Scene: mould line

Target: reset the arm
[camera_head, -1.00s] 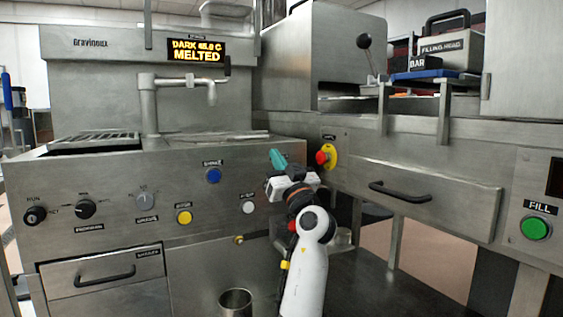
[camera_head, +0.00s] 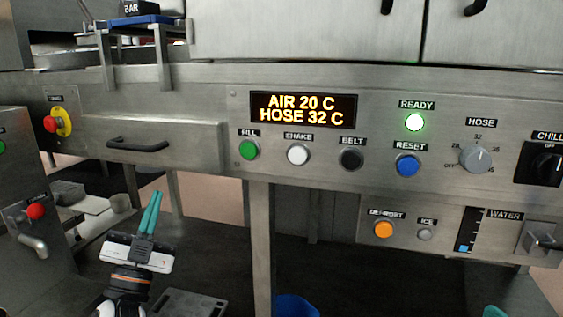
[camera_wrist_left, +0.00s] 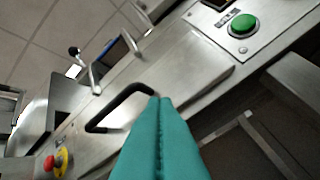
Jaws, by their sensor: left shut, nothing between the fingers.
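My left gripper (camera_head: 150,214) has teal fingers pressed together, with nothing between them. In the head view it points up at lower left, below the drawer with the black handle (camera_head: 138,145). In the left wrist view the shut fingers (camera_wrist_left: 160,100) rise from the bottom, their tips overlapping the same handle (camera_wrist_left: 112,112) in the picture; I cannot tell whether they touch it. My right gripper does not clearly show; only a small teal patch is at the bottom right edge of the head view.
The panel carries a lit display (camera_head: 303,108), a green FILL button (camera_head: 249,149), a blue RESET button (camera_head: 407,165) and a glowing READY lamp (camera_head: 415,122). A red and yellow stop knob (camera_head: 58,122) is at left. A blue bin (camera_head: 296,305) stands below.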

